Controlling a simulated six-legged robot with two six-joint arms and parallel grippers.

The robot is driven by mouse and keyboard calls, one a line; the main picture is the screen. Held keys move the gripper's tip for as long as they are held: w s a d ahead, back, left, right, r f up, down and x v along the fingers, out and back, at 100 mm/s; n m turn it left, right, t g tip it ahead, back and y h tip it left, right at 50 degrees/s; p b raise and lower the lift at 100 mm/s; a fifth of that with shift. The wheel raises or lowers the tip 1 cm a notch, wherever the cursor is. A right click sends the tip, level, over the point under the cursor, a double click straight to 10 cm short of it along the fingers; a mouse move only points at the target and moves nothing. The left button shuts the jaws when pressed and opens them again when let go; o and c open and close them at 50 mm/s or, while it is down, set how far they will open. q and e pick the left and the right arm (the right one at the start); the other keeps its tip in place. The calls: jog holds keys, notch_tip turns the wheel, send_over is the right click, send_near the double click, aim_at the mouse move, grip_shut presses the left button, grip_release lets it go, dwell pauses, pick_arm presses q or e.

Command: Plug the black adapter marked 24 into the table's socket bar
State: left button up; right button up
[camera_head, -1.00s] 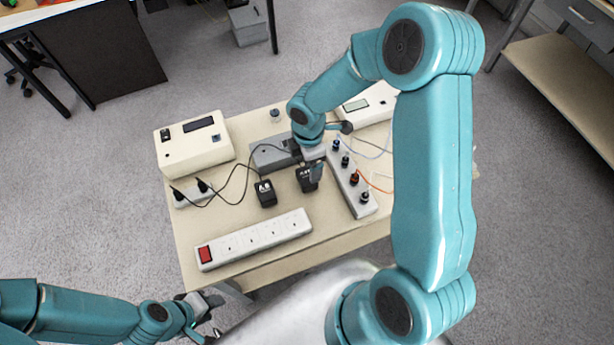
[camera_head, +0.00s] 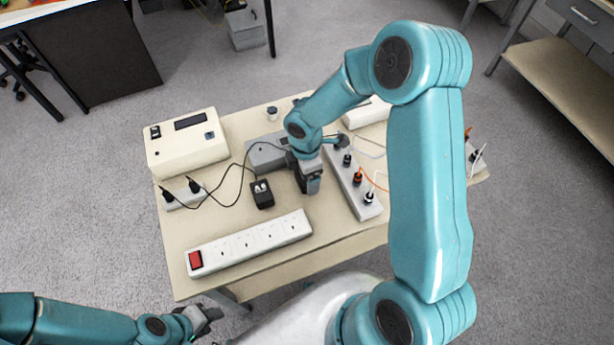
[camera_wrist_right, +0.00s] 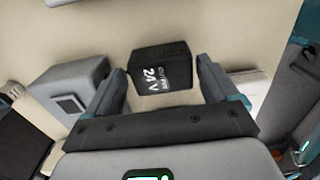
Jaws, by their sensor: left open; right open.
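The black adapter marked 24 V (camera_wrist_right: 160,70) sits on the table between the spread fingers of my right gripper (camera_wrist_right: 160,78) in the right wrist view, with a gap at each side. In the head view my right gripper (camera_head: 309,184) hangs over that spot and hides most of the adapter. My right gripper is open. The white socket bar (camera_head: 250,243) with a red switch lies along the table's near edge; its sockets show empty. My left gripper (camera_head: 207,316) is open and empty, off the table's near-left side.
Another black adapter (camera_head: 262,194) stands just left of my right gripper. A cream box (camera_head: 186,142), a grey box (camera_head: 266,152) and a small strip with two plugs lie left and behind. A second strip (camera_head: 352,183) with several plugs and loose cables lies to the right.

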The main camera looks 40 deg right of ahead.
jog(key=shift+w, duration=0.1)
jog(key=shift+s, duration=0.2)
jog(key=c, duration=0.9)
jog(key=shift+w+r, duration=0.15)
jog(key=shift+r, duration=0.05)
notch_tip(320, 180, up, 2)
jog(key=shift+r+p, duration=0.2)
jog(key=shift+p, duration=0.9)
notch_tip(320, 180, up, 2)
jog(key=shift+r+p, duration=0.2)
jog(key=shift+p, duration=0.8)
jog(key=shift+f, duration=0.1)
